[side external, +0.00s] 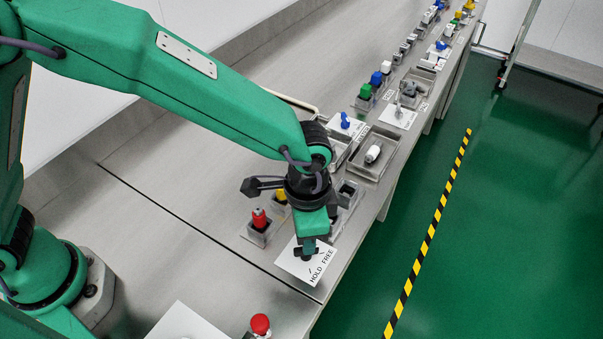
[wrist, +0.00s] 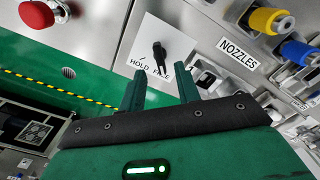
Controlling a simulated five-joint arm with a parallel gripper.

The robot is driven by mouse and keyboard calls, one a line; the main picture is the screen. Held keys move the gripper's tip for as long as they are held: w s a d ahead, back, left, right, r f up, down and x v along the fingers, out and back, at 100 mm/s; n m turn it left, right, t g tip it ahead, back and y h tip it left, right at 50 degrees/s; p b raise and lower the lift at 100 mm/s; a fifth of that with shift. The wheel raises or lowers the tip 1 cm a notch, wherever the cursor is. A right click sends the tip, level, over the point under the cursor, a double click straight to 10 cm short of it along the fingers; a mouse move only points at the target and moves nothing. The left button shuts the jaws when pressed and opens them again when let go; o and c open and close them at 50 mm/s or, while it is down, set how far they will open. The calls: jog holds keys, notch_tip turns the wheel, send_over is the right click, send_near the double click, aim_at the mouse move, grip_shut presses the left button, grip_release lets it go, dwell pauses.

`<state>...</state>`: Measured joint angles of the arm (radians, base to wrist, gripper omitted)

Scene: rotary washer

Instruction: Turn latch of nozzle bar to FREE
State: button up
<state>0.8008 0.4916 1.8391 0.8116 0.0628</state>
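The latch (wrist: 159,52) is a small black lever on a white plate marked HOLD and FREE (wrist: 182,42). In the wrist view its lower end points down towards the lettering, close to FREE; I cannot tell its exact setting. My gripper (wrist: 160,80) is open, with its two green fingers apart and the latch seen between and beyond their tips. I cannot tell whether they touch it. In the side view my gripper (side external: 306,253) is over the plate (side external: 291,266) and mostly hides the latch.
A red-topped holder (side external: 259,220) and a yellow one (side external: 280,195) stand just behind the plate. A red mushroom button (side external: 260,324) is nearer. A NOZZLES label (wrist: 238,48) and a blue knob (wrist: 298,52) lie right in the wrist view. The bench edge is close.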

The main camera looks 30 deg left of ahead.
jog(key=shift+r, duration=1.8)
jog(key=shift+w+a+r, duration=0.1)
jog(key=shift+a+r, duration=0.1)
jog(key=s+a+r+n+t, duration=0.1)
jog(key=a+r+n, duration=0.1)
jog(key=a+r, duration=0.45)
jog(key=s+a+r+n+t+h, duration=0.1)
jog(key=a+r+n, duration=0.2)
jog(key=a, duration=0.7)
jog(key=s+a+r+n+t, duration=0.1)
jog(key=a+r+n+t, duration=0.1)
jog(key=a+r, duration=0.45)
jog(key=s+a+f+n+t+y, duration=0.1)
jog(key=s+a+n, duration=0.2)
jog(key=s+a, duration=0.3)
jog(key=a, duration=0.3)
jog(key=shift+s+f+t, duration=0.15)
jog(key=shift+t, duration=0.15)
